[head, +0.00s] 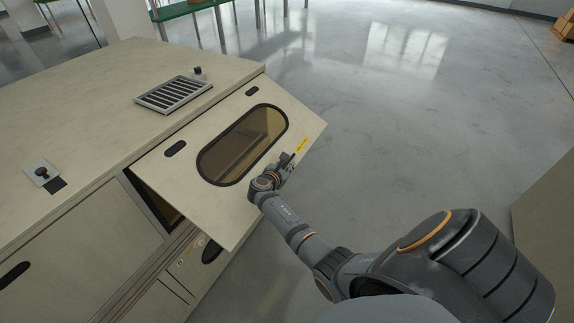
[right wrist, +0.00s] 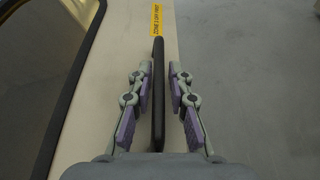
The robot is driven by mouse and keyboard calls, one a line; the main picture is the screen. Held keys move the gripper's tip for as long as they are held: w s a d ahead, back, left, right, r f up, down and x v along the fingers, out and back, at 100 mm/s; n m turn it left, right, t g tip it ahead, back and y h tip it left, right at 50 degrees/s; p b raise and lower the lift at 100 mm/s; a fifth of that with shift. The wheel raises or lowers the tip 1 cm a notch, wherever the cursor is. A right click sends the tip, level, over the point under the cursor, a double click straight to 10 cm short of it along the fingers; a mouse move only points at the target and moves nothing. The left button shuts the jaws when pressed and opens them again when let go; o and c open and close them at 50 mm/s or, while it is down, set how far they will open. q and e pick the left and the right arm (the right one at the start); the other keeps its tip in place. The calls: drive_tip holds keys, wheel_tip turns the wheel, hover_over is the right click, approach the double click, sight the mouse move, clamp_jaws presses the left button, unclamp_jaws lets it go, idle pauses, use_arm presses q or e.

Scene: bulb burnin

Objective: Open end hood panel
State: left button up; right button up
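The end hood panel (head: 180,188) is a cream panel with a dark-rimmed amber window (head: 243,145). It is tilted outward from the cabinet, with a dark gap under its left edge. My right gripper (head: 287,161) is at the panel's right edge, by a yellow label (head: 302,145). In the right wrist view, a dark upright bar handle (right wrist: 158,95) lies between the two fingers of my right gripper (right wrist: 159,72). Narrow gaps show on both sides of the bar, so the fingers straddle it without visible contact. My left gripper is out of view.
The cream cabinet (head: 85,100) carries a slatted vent (head: 174,93) and black knobs on top. Lower doors and a drawer front (head: 185,262) are under the panel. Open grey floor (head: 420,110) lies to the right. A green table (head: 185,9) stands at the back.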

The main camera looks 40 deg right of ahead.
drive_tip(key=shift+a, duration=0.25)
drive_tip(key=v, duration=0.7)
drive_tip(key=shift+s+a, duration=0.1)
drive_tip(key=shift+s, duration=0.05)
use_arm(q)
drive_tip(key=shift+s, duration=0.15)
